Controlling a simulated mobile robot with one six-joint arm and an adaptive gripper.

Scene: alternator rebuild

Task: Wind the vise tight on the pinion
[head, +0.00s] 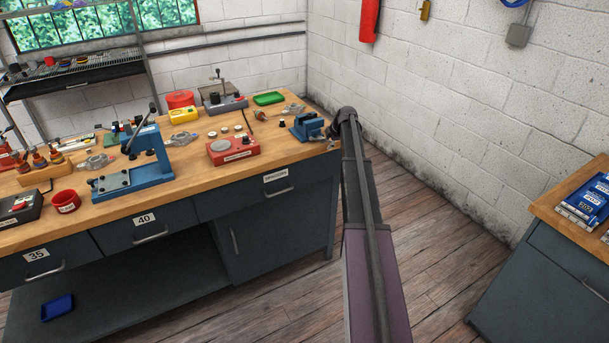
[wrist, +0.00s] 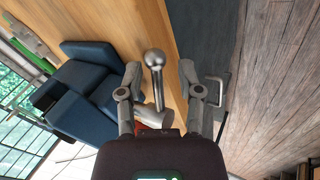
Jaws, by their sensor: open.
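The blue vise (head: 305,127) stands at the right end of the wooden workbench (head: 215,182). In the wrist view the vise (wrist: 90,88) is a dark blue block on the left. Its metal handle bar (wrist: 158,88) ends in a round ball and lies between the fingers of my gripper (wrist: 160,70). The fingers are open, one on each side of the bar, with gaps visible. In the head view my arm covers the area just right of the vise, and my gripper is hardly distinguishable there. I cannot make out the pinion in either view.
A red box with a round plate (head: 233,150), a blue lever press (head: 135,170) and a green tray (head: 269,98) share the bench. A drawer handle (wrist: 217,90) is right of my gripper. Wooden floor (head: 440,220) is clear beyond the bench end.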

